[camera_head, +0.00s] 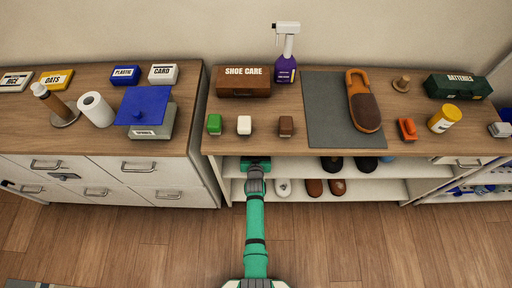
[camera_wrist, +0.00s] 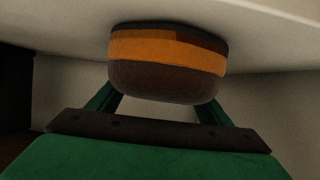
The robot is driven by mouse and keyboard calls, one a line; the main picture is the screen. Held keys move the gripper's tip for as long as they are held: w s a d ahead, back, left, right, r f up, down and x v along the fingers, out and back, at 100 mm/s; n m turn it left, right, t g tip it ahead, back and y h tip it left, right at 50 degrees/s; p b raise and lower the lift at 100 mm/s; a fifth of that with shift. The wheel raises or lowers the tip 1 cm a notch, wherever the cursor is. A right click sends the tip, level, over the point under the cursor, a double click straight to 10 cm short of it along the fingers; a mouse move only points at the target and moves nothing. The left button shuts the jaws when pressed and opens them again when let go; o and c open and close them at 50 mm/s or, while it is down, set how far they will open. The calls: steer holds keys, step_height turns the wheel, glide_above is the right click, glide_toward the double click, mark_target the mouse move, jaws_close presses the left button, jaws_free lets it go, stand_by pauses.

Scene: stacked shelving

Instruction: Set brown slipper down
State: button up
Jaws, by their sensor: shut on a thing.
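In the wrist view a slipper (camera_wrist: 165,77), dark brown with an orange band, sits between the two green fingers of my gripper (camera_wrist: 160,104), which is shut on it. A pale board lies right behind and above it in that picture; I cannot tell whether they touch. In the camera_head view my gripper (camera_head: 257,163) reaches into the upper open shelf (camera_head: 300,173) at its left end, and the held slipper is hidden there. A matching brown and orange slipper (camera_head: 364,103) lies on the grey mat (camera_head: 322,108) on the unit's top.
Dark shoes (camera_head: 367,164) stand farther right on the upper shelf. Brown shoes (camera_head: 315,187) and a white shoe (camera_head: 283,187) stand on the lower shelf. The countertop edge overhangs my gripper, and a drawer cabinet (camera_head: 130,178) closes the left side. Upper shelf room shows right of my gripper.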

steer(key=o, duration=1.1)
steer(key=shift+d, duration=0.1)
steer(key=shift+o, duration=0.2)
steer(key=shift+a, duration=0.2)
